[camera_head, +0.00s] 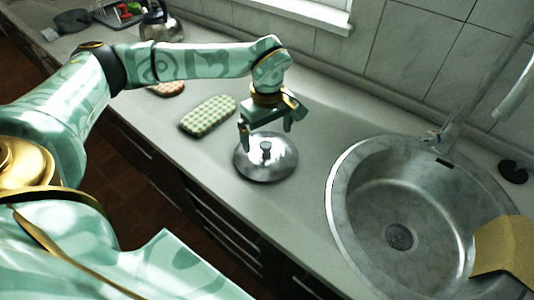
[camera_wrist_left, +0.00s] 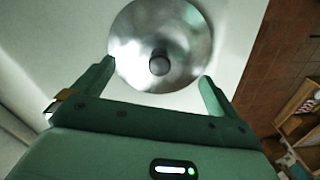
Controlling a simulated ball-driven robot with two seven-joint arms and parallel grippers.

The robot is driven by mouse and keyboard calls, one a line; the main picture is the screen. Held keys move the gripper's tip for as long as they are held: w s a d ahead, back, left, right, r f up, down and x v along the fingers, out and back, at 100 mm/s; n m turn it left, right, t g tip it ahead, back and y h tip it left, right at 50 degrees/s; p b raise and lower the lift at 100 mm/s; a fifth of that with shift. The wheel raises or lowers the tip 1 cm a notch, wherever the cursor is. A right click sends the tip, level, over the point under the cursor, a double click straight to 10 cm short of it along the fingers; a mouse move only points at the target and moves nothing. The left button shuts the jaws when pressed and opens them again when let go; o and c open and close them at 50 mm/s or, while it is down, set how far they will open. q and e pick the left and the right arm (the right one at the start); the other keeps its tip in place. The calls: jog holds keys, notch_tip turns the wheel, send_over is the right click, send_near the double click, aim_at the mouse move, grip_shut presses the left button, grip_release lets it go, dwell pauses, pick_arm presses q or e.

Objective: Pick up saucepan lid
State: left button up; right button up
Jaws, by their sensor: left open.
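The saucepan lid (camera_head: 258,164) is a round, shiny metal disc with a dark knob at its middle. It lies on the countertop (camera_head: 310,150) to the left of the sink. My left gripper (camera_head: 268,131) is open and empty above the lid, close to its far side. In the left wrist view the lid (camera_wrist_left: 180,35) lies beyond the fingertips, with its knob between the two fingers (camera_wrist_left: 158,74). I see no contact between fingers and knob. My right gripper is not in view.
A round metal sink (camera_head: 345,205) with a faucet (camera_head: 440,138) is to the right. A yellow cloth-like thing (camera_head: 508,250) lies at its right rim. A green checkered pad (camera_head: 208,115) lies left of the lid. A kettle (camera_head: 160,28) stands farther back. The wall is behind.

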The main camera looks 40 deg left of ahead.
aim_at(266, 145)
pick_arm(q)
jog(key=f, duration=0.1)
jog(key=f+b, duration=0.1)
jog(key=f, duration=0.3)
jog(key=shift+a+b, duration=0.25)
jog(key=shift+b, duration=0.05)
jog(key=c, duration=0.3)
jog(key=shift+s, duration=0.1)
grip_shut()
